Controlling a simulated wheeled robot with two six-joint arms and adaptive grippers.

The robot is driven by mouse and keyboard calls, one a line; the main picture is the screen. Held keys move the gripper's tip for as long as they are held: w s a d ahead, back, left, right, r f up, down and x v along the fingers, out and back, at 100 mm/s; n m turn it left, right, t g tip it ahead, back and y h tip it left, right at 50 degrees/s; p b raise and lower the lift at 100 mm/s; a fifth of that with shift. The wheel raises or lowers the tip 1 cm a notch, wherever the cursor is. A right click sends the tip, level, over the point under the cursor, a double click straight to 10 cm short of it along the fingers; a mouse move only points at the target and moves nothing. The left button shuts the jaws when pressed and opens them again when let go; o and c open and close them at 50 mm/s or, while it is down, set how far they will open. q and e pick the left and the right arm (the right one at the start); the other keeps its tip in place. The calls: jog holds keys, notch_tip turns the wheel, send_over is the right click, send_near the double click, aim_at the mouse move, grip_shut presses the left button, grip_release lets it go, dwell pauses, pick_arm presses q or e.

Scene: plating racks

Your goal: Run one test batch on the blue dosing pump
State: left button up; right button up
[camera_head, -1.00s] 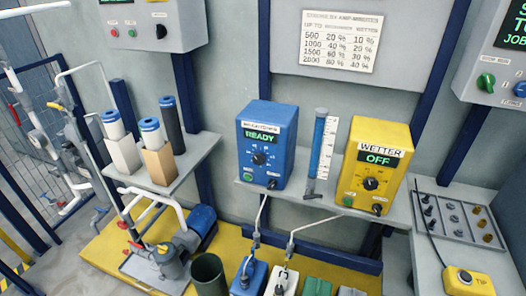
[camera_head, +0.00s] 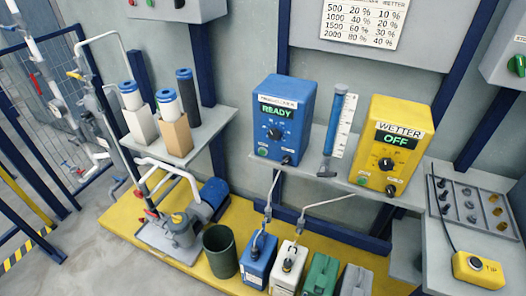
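The blue dosing pump (camera_head: 278,120) stands on a grey wall shelf. Its small display reads READY in green. Below the display is a black dial, with a green button at the lower left and a dark knob at the lower right of its front. A thin tube runs down from the shelf area to a blue canister (camera_head: 258,262) on the yellow floor platform. Neither of my grippers is in the head view.
Right of the pump stand a clear measuring column (camera_head: 337,127) and a yellow WETTER unit (camera_head: 391,150) reading OFF. A grey parts tray (camera_head: 468,208) and a yellow push-button box (camera_head: 479,268) lie at the right. Filter cartridges stand on the left shelf (camera_head: 207,135). A dark bin (camera_head: 220,251) stands below.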

pick_arm(q)
jog(key=shift+c, duration=0.6)
grip_shut()
dwell(0.9)
